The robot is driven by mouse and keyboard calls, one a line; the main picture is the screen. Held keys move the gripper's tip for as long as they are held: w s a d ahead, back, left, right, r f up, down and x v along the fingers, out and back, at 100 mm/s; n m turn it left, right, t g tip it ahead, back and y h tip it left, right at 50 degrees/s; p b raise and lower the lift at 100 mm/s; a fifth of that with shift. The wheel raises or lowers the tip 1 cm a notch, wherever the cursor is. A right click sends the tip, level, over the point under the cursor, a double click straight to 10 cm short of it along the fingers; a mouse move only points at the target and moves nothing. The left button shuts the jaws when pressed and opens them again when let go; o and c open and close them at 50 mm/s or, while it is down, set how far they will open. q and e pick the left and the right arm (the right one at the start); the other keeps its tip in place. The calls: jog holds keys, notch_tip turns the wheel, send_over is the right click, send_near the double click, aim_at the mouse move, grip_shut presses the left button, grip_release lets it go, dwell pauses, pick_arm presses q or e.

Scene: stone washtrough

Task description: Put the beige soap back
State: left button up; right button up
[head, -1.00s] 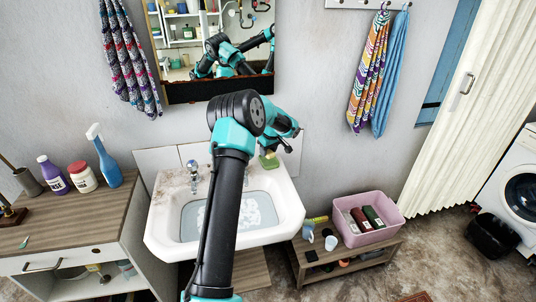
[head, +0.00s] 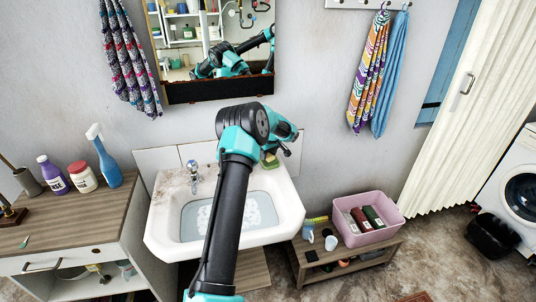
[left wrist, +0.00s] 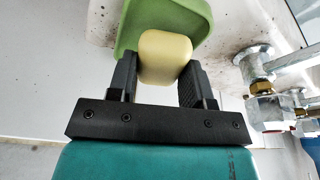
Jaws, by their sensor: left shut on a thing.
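The beige soap (left wrist: 165,57) is a small rounded block between the two black fingers of my left gripper (left wrist: 163,85) in the left wrist view. The gripper is shut on it. The green soap dish (left wrist: 192,12) shows right behind the soap, at the basin's edge; I cannot tell whether they touch. In the head view the green dish (head: 269,161) sits on the back right corner of the white washbasin (head: 293,205). My left gripper (head: 276,152) is just over it there, and the soap is hard to make out. My right gripper is not in view.
A chrome tap (head: 193,172) stands at the back of the basin, and water lies in the bowl. A mirror (head: 215,45) hangs above. A pink tub (head: 350,236) stands on a low bench to the right. Bottles stand on the left cabinet (head: 95,215).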

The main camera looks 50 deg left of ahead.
aim_at(272, 157)
pick_arm(q)
jog(key=shift+f, duration=0.6)
jog(key=o, duration=1)
jog(key=shift+r, duration=0.5)
jog(key=v, duration=1.2)
jog(key=shift+s+r, duration=0.1)
jog(key=shift+r, duration=0.05)
